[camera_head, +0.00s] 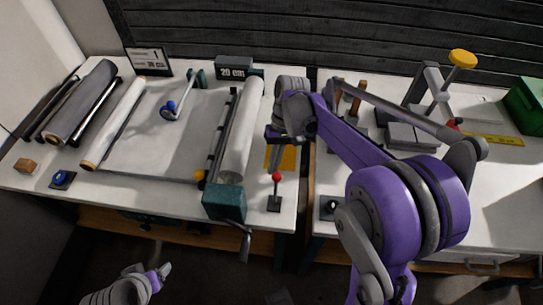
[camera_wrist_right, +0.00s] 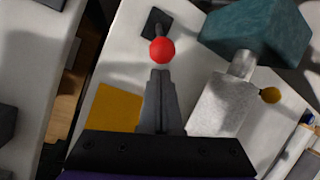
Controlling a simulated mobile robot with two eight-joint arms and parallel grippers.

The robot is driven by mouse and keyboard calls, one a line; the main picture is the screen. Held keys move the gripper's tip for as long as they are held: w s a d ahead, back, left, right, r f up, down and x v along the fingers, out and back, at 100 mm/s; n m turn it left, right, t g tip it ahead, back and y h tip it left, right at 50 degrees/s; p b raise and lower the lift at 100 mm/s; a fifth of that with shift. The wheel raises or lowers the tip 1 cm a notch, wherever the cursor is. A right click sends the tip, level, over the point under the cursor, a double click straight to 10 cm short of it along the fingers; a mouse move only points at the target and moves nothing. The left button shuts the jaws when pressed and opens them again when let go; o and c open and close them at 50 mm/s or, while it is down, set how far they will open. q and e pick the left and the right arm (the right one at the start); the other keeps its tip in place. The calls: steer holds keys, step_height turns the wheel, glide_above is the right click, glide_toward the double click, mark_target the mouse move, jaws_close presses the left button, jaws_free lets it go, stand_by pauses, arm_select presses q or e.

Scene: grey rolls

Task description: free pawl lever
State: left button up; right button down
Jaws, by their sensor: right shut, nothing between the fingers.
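A small lever with a red ball knob (camera_head: 276,178) stands on a dark base plate at the front right of the left table, beside the roller's teal end block (camera_head: 225,202). I take it to be the pawl lever. In the right wrist view its red knob (camera_wrist_right: 162,50) is just beyond my fingertips. My right gripper (camera_head: 277,160) is shut and empty, above and behind the knob; the wrist view shows its closed fingers (camera_wrist_right: 160,76). Whether they touch the knob is unclear. My left gripper (camera_head: 164,270) is low in front of the table, away from the lever; its jaw opening is unclear.
A pale roll (camera_head: 243,125) lies behind the teal block, which carries a crank (camera_head: 245,240). A yellow patch (camera_head: 287,158) lies by the lever. A gap separates the two tables. A press with a yellow knob (camera_head: 462,59) stands on the right table.

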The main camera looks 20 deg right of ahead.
steer(key=shift+s+r, duration=0.15)
steer(key=shift+s, duration=0.1)
steer(key=shift+r, duration=0.1)
steer(key=shift+s+a+r+t+p, duration=0.2)
steer(key=shift+s+t+p, duration=0.05)
steer(key=shift+t+p, duration=0.05)
steer(key=shift+s+r+h, duration=0.15)
steer(key=shift+h, duration=0.15)
steer(key=shift+s+a+r+t+h+p, duration=0.6)
steer(key=shift+s+t+p, duration=0.2)
steer(key=shift+t+p, duration=0.2)
steer(key=s+a+t+h+p, duration=0.2)
steer(key=s+a+t+h, duration=0.1)
steer(key=s, duration=0.4)
steer(key=shift+a+n+t, duration=0.4)
steer(key=shift+a+t, duration=0.2)
steer(key=shift+t, duration=0.5)
steer(key=shift+s+f, duration=0.1)
steer(key=shift+s, duration=0.05)
